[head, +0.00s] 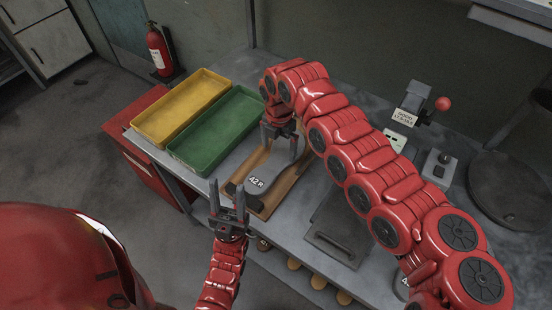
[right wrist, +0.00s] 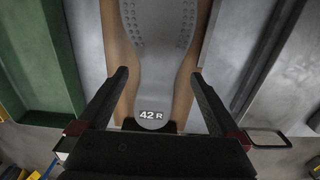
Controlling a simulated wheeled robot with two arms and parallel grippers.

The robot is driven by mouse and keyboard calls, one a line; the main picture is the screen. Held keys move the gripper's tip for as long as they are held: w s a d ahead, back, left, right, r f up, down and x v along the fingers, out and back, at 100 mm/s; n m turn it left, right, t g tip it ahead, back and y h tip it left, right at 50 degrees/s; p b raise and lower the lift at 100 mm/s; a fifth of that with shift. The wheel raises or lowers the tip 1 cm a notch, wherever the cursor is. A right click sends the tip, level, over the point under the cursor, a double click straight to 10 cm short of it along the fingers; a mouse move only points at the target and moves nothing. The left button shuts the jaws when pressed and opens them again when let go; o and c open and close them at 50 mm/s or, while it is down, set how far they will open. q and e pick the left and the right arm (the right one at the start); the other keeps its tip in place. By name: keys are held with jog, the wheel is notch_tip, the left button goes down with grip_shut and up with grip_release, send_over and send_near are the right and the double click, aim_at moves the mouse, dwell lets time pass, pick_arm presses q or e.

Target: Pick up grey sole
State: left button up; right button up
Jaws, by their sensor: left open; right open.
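The grey sole (head: 262,184), marked "42 R", lies on a brown wooden board (head: 287,182) on the bench. It also shows in the right wrist view (right wrist: 154,60), with its marked end toward me. My right gripper (head: 282,158) is open above the sole, pointing down. In the right wrist view its fingers (right wrist: 158,85) stand apart on either side of the sole, with nothing between them held. My left gripper (head: 229,196) is open and empty, pointing up near the bench's front edge, left of the board. The sole's far part is hidden by my right arm in the head view.
A green tray (head: 205,172) and a yellow tray (head: 150,139) stand left of the board. A dark flat plate (head: 338,246) lies to the right. A lever device with a red knob (head: 442,104), a control box (head: 439,166) and a round dark disc (head: 512,190) stand further right.

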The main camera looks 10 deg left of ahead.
aim_at(277, 161)
jog(key=shift+s+f+p, duration=0.1)
jog(key=shift+f+p, duration=0.2)
jog(key=shift+p, duration=0.05)
jog(key=f+p, duration=0.1)
jog(key=f, duration=0.1)
jog(key=f+p, duration=0.1)
jog(key=f, duration=0.1)
jog(key=shift+s+a, duration=0.15)
jog(key=shift+s, duration=0.05)
jog(key=shift+f, duration=0.2)
jog(key=shift+w, duration=0.1)
jog(key=c, duration=1.3)
jog(key=shift+o, duration=0.2)
